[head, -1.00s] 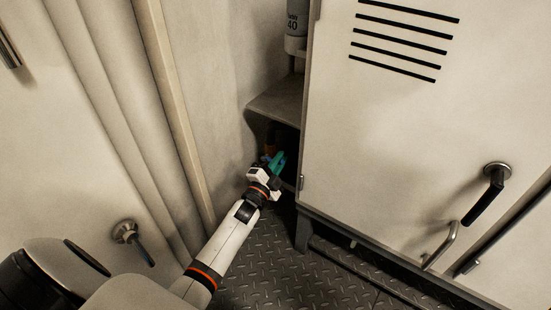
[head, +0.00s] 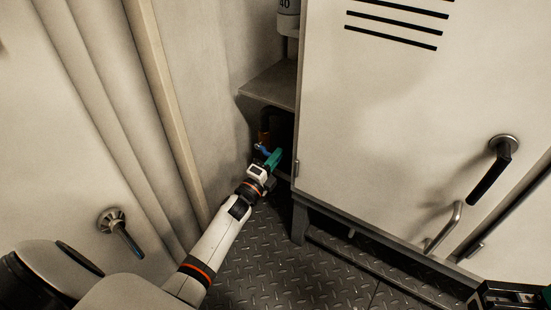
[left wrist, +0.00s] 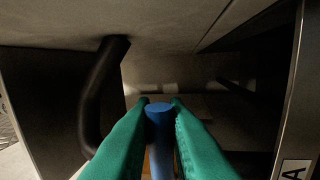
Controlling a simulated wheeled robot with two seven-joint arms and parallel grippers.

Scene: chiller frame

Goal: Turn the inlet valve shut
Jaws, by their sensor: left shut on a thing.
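The inlet valve shows as a small blue handle (head: 262,147) low in the dark gap under a shelf, left of the cabinet. In the left wrist view the blue handle (left wrist: 158,110) sits between my two green fingertips. My left gripper (head: 272,160) is shut on it; it also shows in the left wrist view (left wrist: 160,112). An orange-brown part (head: 264,134) is beside the handle, and the rest of the valve is hidden. Part of my right arm's end (head: 512,295) shows at the bottom right corner; its fingers are mostly cut off.
A shelf (head: 270,84) overhangs the gap. The cabinet door (head: 390,130) stands close on the right, with a black handle (head: 488,178). A dark curved pipe (left wrist: 98,95) runs left of the fingers in the left wrist view. The tread-plate floor (head: 262,265) is clear.

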